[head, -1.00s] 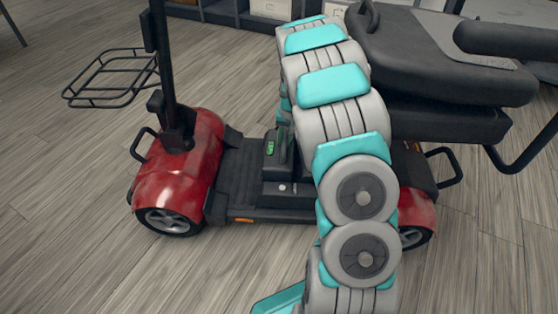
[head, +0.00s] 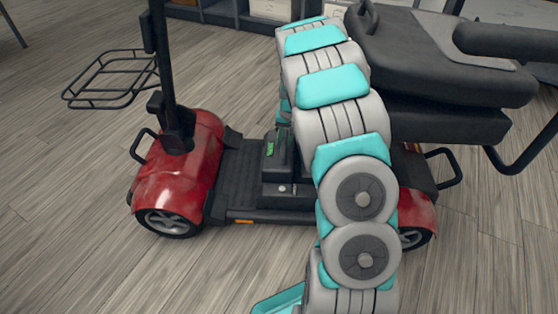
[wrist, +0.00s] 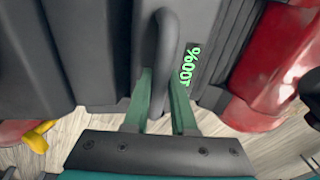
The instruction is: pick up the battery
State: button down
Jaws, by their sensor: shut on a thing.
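The battery (head: 276,152) is a dark grey box with a green display. It sits on the deck of the red scooter (head: 181,176), in front of the seat post area, partly hidden by my arm. In the wrist view, the battery (wrist: 205,35) fills the upper middle, and its green display reads 100%. A dark loop handle (wrist: 166,40) stands up from it. My gripper (wrist: 160,92) has its green fingers on either side of this handle and is shut on it. In the head view my arm hides the gripper.
The scooter's seat (head: 440,60) overhangs at the right, close to my arm. Its tiller and wire basket (head: 110,80) rise at the left. A yellow object (wrist: 40,137) shows at the wrist view's lower left. Open wooden floor lies in front.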

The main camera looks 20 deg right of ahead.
notch_tip(320, 180, up, 10)
jog(key=p, duration=0.4)
jog(key=shift+r, duration=0.1)
jog(key=s+a+r+n+p, duration=0.1)
jog(key=a+r+n+p, duration=0.1)
jog(key=a, duration=0.7)
jog(key=s+a+r+n+p, duration=0.2)
jog(key=a+r+p, duration=0.3)
jog(key=a, duration=0.3)
jog(key=shift+a+n+g+y, duration=0.3)
jog(key=shift+a+n, duration=0.05)
jog(key=shift+n, duration=0.25)
jog(key=shift+r, duration=0.1)
